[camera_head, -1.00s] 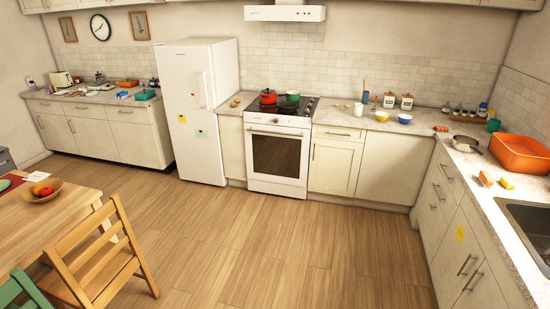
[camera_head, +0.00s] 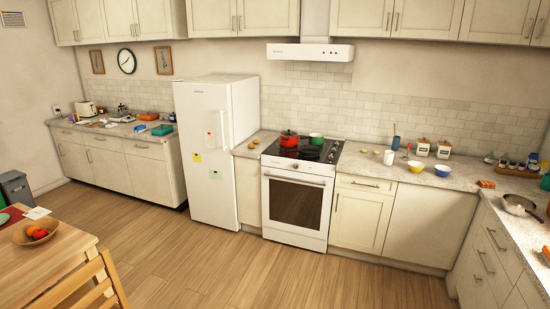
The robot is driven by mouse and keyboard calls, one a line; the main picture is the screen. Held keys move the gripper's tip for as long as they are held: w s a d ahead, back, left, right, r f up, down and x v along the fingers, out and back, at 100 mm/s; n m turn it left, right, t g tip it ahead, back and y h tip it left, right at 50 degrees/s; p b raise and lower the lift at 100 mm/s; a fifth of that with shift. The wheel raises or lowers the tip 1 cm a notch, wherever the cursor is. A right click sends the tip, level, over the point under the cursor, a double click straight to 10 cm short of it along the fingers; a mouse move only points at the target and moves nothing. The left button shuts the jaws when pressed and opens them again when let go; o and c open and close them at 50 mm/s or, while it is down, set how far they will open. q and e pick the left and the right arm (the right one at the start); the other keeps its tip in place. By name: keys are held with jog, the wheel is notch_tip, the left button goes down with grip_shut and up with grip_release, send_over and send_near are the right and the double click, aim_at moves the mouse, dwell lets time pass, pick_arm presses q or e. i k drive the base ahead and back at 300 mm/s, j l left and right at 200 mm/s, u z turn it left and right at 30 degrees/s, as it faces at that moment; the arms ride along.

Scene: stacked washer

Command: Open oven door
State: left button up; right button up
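The white oven (camera_head: 297,197) stands in the lower cabinet row, in the middle of the head view. Its door (camera_head: 296,204) looks shut, with a dark window and a horizontal handle (camera_head: 295,179) along the top edge. A red pot (camera_head: 289,139) and a green pan (camera_head: 316,138) sit on the black cooktop above it. The oven is some distance away across the floor. Neither of my grippers shows in the head view.
Open wooden floor (camera_head: 240,270) lies before the oven. A wooden table (camera_head: 50,262) and chair (camera_head: 85,290) stand at the lower left. A white fridge (camera_head: 217,150) is left of the oven. A counter (camera_head: 515,225) runs along the right. A range hood (camera_head: 310,52) hangs above.

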aim_at(293, 202)
jog(key=i+l+z, duration=0.35)
jog(key=i, duration=0.65)
jog(key=i+z, duration=0.35)
jog(key=i, duration=0.7)
